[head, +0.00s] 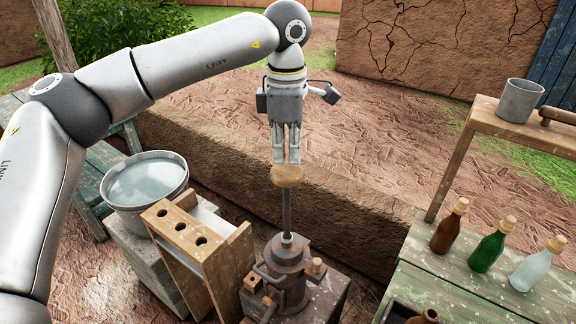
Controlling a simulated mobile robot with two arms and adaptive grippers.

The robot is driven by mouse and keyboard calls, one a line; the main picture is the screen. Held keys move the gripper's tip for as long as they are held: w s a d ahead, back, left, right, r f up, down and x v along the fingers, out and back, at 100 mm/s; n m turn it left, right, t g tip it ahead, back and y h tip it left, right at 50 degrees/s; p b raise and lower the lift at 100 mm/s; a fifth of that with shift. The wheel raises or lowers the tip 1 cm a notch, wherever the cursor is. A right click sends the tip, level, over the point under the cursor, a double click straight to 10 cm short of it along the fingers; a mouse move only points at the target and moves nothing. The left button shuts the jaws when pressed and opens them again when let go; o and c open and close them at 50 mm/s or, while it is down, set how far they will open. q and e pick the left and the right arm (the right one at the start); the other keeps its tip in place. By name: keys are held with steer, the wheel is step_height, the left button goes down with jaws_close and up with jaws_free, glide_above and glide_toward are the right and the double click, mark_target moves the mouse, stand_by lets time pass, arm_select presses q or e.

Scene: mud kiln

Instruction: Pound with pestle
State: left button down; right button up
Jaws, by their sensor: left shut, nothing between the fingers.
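The pestle (286,176) has a round wooden knob on top of a thin metal rod. It stands upright, and its lower end goes into a rusty brown metal vessel (288,257) at the bottom centre. The rod's end inside the vessel is hidden. My left gripper (286,160) points straight down with its fingers together, directly above the wooden knob. Its fingertips are at or just over the knob's top; I cannot tell if they touch. Nothing is held between them. My right gripper is not in view.
A wooden rack with holes (190,232) and a metal bucket of water (148,184) stand left of the vessel. Brown, green (489,247) and clear corked bottles stand on the right bench. A grey cup (520,100) sits on a shelf. A low mud wall runs behind.

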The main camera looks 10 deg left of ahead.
arm_select(q)
steer(key=shift+r, duration=0.1)
step_height(320, 180, up, 5)
steer(key=p, duration=0.3)
steer(key=shift+p, duration=0.3)
stand_by(0.3)
steer(key=shift+f, duration=0.2)
